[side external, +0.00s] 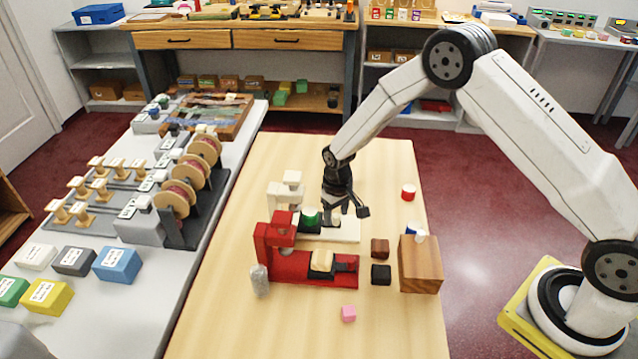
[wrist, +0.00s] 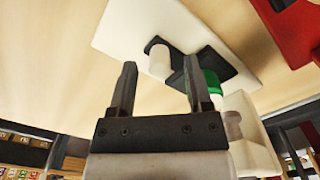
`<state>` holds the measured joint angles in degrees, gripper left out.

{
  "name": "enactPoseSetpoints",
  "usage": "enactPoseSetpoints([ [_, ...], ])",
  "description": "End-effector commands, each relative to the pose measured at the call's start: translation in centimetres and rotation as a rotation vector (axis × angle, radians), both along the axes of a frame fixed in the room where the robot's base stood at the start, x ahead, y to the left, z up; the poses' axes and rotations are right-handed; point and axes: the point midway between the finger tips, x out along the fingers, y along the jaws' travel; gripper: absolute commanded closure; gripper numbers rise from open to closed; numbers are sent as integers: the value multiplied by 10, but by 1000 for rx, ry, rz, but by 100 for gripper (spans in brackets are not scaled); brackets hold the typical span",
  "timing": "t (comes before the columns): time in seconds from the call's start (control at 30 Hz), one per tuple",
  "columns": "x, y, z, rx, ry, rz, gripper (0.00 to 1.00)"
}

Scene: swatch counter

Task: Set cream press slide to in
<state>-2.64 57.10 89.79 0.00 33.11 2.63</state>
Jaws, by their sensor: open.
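The cream press (side external: 292,190) stands near the middle of the wooden table, its pale base (side external: 345,232) reaching right. Its dark slide carries a green-topped piece (side external: 310,217), which stands to the right of the press head. In the wrist view the dark slide (wrist: 224,66) lies on the pale base (wrist: 120,25), with a pale upright knob (wrist: 160,60) at one end and the green-topped piece (wrist: 212,85) near the press head (wrist: 245,115). My gripper (side external: 346,212) is open, pointing down over the slide's right end. In the wrist view the knob appears between my fingertips (wrist: 160,65); contact cannot be told.
A red press (side external: 275,255) with a cream block on its dark slide stands in front. Brown (side external: 380,248) and black (side external: 381,274) blocks, a wooden block (side external: 420,265) and a pink cube (side external: 348,313) lie nearby. A red-and-white cylinder (side external: 408,192) stands right. The table's back is clear.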

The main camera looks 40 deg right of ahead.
Motion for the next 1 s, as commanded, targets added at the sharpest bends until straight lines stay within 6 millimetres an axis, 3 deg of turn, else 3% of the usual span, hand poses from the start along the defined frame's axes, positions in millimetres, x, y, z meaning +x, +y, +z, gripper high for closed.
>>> enactPoseSetpoints([
  [0.7,0,0,70,0,-2,0,36],
  [1.0,0,0,77,0,0,0,36],
])
